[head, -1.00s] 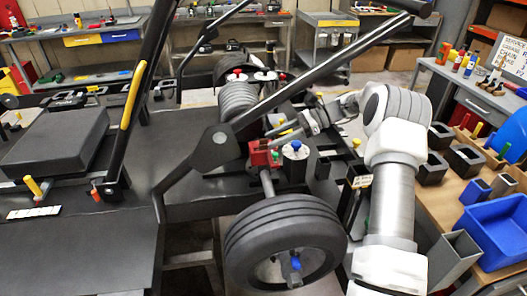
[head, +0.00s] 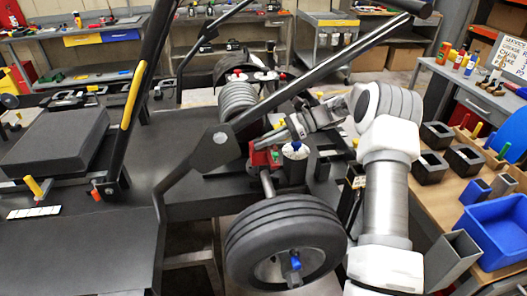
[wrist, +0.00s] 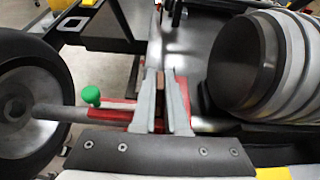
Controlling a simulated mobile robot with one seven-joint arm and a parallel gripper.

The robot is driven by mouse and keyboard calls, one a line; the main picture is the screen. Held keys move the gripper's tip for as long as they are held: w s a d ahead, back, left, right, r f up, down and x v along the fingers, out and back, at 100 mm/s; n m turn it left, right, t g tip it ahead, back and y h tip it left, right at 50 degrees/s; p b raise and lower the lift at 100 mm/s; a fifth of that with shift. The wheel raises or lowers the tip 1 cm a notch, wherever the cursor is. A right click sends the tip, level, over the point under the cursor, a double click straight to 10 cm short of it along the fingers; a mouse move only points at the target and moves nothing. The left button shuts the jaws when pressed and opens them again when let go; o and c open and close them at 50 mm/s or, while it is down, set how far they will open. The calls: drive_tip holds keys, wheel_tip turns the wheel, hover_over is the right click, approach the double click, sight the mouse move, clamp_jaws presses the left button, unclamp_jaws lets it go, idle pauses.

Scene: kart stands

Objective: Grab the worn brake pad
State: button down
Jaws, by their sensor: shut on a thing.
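The worn brake pad (wrist: 160,80) shows as a thin brownish piece between my fingertips in the wrist view. My gripper (wrist: 161,88) is shut on it, with one grey finger on each side. The fingers stand over the red caliper (wrist: 118,108), which has a green knob on its left. In the head view my gripper (head: 264,139) is just above the red caliper (head: 262,158), behind the wheel. The pad itself cannot be made out there. How far the pad is still inside the caliper is hidden by the fingers.
The black-tyred wheel (head: 285,243) stands in front of the caliper on its axle. A slanted black frame bar (head: 320,75) passes close above my gripper. A white-topped, blue-knobbed cylinder (head: 296,150) stands just right of the caliper. A blue bin (head: 497,230) sits on the right bench.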

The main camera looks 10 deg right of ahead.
drive_tip(key=shift+r, duration=0.1)
wheel_tip(320, 180, up, 7)
drive_tip(key=shift+f, duration=0.1)
drive_tip(key=d+p, duration=0.1)
drive_tip(key=d, duration=1.7)
